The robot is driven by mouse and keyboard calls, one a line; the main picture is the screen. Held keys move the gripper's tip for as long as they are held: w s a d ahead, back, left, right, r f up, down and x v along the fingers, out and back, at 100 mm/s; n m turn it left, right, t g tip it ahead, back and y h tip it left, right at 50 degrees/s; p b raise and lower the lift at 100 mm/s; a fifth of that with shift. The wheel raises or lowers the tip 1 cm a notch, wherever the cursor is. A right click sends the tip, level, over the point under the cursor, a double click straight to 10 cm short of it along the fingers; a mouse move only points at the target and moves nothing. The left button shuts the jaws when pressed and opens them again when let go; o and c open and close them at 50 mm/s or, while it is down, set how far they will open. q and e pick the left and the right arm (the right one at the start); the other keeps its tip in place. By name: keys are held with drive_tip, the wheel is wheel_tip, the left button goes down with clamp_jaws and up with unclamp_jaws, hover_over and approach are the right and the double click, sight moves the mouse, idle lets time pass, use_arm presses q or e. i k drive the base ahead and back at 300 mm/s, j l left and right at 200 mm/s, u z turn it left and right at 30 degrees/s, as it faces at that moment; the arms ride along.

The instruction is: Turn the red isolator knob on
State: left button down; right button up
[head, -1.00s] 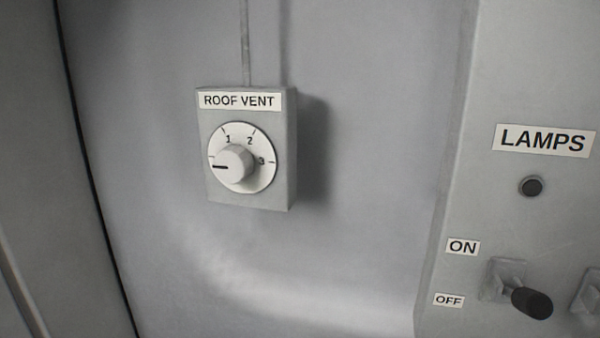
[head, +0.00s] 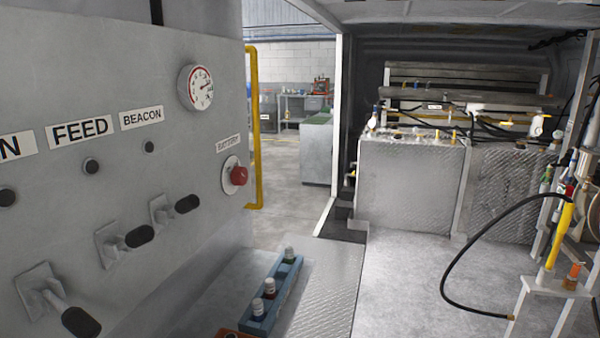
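The red isolator knob (head: 239,176) sits on a pale round plate at the right edge of the grey switch panel (head: 120,60), left of centre in the head view. A label reading BATTERY (head: 235,145) is just above it, seen at a slant. The knob is seen nearly edge-on, so I cannot tell its on or off position. Neither of my grippers shows in the head view.
Black-handled levers (head: 139,236) stick out of the panel below the FEED and BEACON labels, with a gauge (head: 196,87) above. A blue tray (head: 272,296) of bottles lies below the knob. A yellow handrail (head: 254,130) stands behind the panel. Open floor lies to the right.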

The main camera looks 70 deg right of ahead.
sight(239, 175)
drive_tip(key=z, duration=1.9)
drive_tip(key=i+l, duration=0.1)
drive_tip(key=l, duration=0.25)
drive_tip(key=l+z, duration=0.1)
drive_tip(key=l, duration=0.3)
drive_tip(key=i+l, duration=0.15)
drive_tip(key=l, duration=0.2)
